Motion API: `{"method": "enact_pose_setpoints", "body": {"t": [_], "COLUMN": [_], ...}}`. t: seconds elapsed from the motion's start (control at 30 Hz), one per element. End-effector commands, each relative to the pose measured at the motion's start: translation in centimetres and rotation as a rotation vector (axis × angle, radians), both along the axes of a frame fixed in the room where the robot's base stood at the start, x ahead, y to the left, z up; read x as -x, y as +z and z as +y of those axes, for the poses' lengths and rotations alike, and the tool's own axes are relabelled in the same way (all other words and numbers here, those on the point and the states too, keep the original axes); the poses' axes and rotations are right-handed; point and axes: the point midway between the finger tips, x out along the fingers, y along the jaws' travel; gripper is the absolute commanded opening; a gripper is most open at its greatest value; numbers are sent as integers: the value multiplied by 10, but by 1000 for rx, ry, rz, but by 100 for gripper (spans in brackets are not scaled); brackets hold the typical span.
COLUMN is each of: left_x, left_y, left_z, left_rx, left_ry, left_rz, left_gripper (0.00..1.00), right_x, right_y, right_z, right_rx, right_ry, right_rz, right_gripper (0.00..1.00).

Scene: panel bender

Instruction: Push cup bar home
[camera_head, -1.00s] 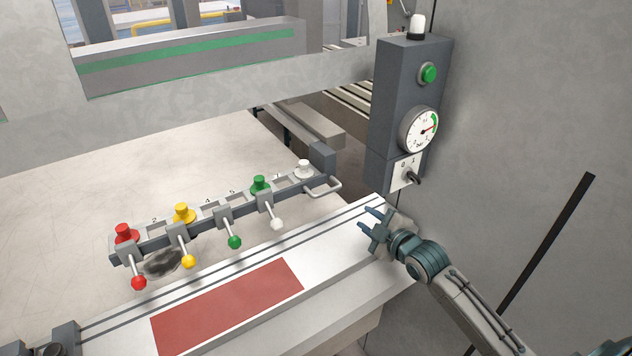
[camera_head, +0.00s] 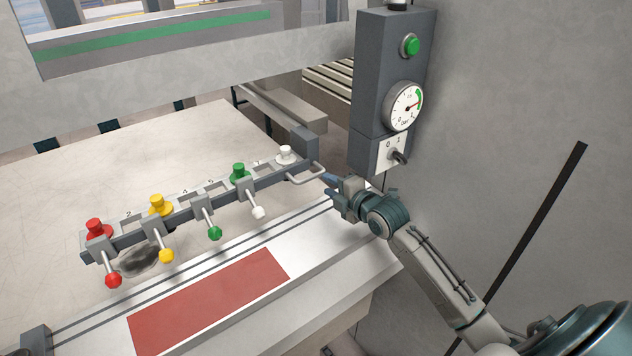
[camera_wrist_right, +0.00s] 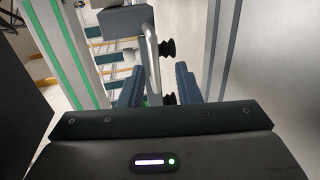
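The cup bar (camera_head: 272,181) is a dark grey bar lying diagonally on the pale table, with red, yellow, green and white knobs and levers along it. A light metal loop handle (camera_head: 303,180) sticks out near its right end, beside an upright grey block (camera_head: 304,146). My right gripper (camera_head: 330,182) is open at the handle's right side. In the right wrist view its two blue fingers (camera_wrist_right: 158,86) stand either side of the handle rod (camera_wrist_right: 152,62), with gaps; contact cannot be told. My left gripper is out of view.
A grey control box (camera_head: 383,80) with green button, gauge and switch stands above and right of my gripper. A white ledge with a red panel (camera_head: 210,302) runs in front of the bar. A grey wall (camera_head: 510,120) is at the right. Black cups (camera_wrist_right: 168,48) show beside the handle.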

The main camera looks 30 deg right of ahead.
Motion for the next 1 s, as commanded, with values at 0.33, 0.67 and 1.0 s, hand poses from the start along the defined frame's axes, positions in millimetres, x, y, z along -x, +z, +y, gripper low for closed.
{"method": "enact_pose_setpoints", "body": {"t": [0.33, 0.67, 1.0], "left_x": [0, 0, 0], "left_y": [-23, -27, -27], "left_z": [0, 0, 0], "left_rx": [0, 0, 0], "left_ry": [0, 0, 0], "left_rz": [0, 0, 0], "left_gripper": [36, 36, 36], "right_x": [-54, -67, -67], "right_y": [-5, -6, -6], "right_z": [8, 10, 10], "right_rx": [-3, -1, -1], "right_ry": [-1, 1, 1], "right_rz": [-1, 1, 1], "right_gripper": [30, 30, 0]}}
